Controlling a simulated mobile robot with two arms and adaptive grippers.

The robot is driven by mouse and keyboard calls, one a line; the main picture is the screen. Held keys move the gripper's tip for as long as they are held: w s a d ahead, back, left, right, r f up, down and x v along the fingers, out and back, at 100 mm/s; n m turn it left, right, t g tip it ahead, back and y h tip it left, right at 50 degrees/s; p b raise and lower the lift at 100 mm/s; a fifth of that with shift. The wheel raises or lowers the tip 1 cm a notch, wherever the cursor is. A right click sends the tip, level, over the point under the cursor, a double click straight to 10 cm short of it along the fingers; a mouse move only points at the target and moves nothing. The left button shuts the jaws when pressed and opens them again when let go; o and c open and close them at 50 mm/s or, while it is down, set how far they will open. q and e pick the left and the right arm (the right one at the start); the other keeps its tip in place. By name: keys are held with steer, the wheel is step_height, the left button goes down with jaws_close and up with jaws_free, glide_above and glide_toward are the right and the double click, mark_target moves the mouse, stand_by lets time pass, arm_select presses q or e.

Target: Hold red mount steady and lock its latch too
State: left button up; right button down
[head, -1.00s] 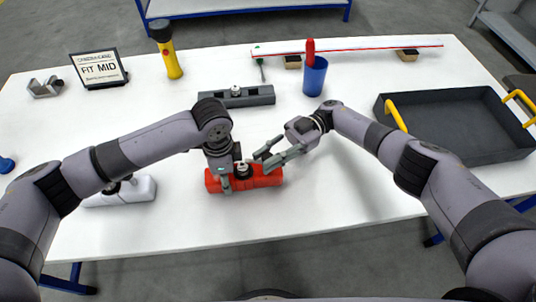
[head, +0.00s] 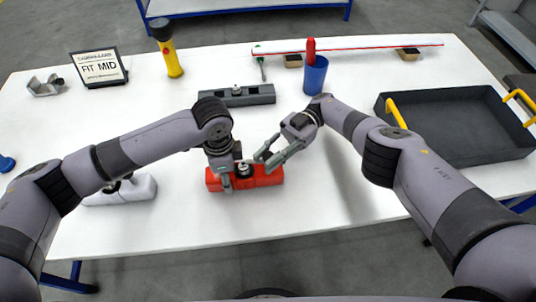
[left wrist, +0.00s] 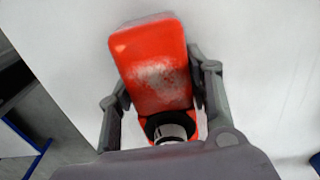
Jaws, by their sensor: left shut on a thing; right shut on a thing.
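The red mount (head: 262,178) lies on the white table near the front edge, with a dark round fitting on top. In the left wrist view the red mount (left wrist: 155,75) shows a worn grey patch and a dark ring with a light core. My left gripper (head: 228,180) is shut on its left part, a finger along each side (left wrist: 160,100). My right gripper (head: 266,160) is at the mount's right side, its fingertips beside the dark fitting, shut on the latch there. The latch itself is mostly hidden by the fingers.
A white mount (head: 135,192) lies to the left and a grey mount (head: 236,96) behind. A blue cup (head: 315,77) with a red tool stands further back. A dark tray (head: 460,160) with yellow handles fills the right. A sign (head: 98,68) reads FIT MID.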

mark_target(269, 155)
steer(key=c, duration=1.4)
jaws_free()
steer(key=shift+o, duration=0.2)
steer(key=shift+r, duration=0.15)
steer(key=shift+r, duration=4.9)
